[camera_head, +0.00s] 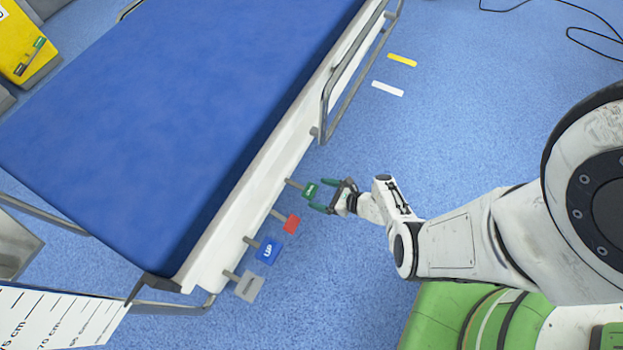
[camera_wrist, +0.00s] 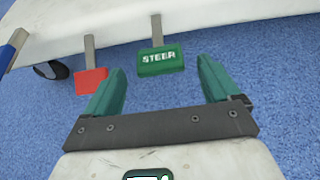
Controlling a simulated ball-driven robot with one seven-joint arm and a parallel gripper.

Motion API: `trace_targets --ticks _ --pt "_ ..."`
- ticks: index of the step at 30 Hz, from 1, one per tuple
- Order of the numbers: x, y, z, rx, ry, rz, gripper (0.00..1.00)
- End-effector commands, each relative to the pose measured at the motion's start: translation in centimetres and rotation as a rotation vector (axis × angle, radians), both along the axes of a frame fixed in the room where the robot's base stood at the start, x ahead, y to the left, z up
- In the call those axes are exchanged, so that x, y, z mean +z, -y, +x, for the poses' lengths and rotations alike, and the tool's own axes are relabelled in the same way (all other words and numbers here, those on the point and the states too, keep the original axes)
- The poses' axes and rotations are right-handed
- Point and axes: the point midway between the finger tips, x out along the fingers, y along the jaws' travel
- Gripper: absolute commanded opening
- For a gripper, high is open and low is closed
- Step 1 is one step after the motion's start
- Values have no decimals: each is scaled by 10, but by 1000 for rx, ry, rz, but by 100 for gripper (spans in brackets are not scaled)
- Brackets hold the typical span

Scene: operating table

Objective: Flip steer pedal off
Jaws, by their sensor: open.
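The green steer pedal (camera_head: 310,190) sticks out on a grey stem from the white side of the operating table (camera_head: 262,150). In the wrist view the pedal (camera_wrist: 160,61) shows its white STEER lettering. My gripper (camera_head: 318,195) is open, with its green fingers at the pedal in the head view. In the wrist view, the gripper (camera_wrist: 160,78) has one finger to each side and the pedal shows ahead, between and slightly beyond the fingertips. I cannot tell whether a finger touches it.
A red pedal (camera_head: 292,224), a blue UP pedal (camera_head: 268,250) and a grey pedal (camera_head: 249,286) stand in a row along the same table side. A metal side rail (camera_head: 325,105) lies further up.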

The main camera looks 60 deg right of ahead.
Motion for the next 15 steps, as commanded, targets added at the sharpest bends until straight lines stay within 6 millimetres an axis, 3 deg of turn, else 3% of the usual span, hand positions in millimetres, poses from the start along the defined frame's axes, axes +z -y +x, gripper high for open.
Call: trace_targets --ticks 6,15 --pt "17 1 -33 -2 -1 0 89" --pt "21 2 -45 -1 0 0 89"
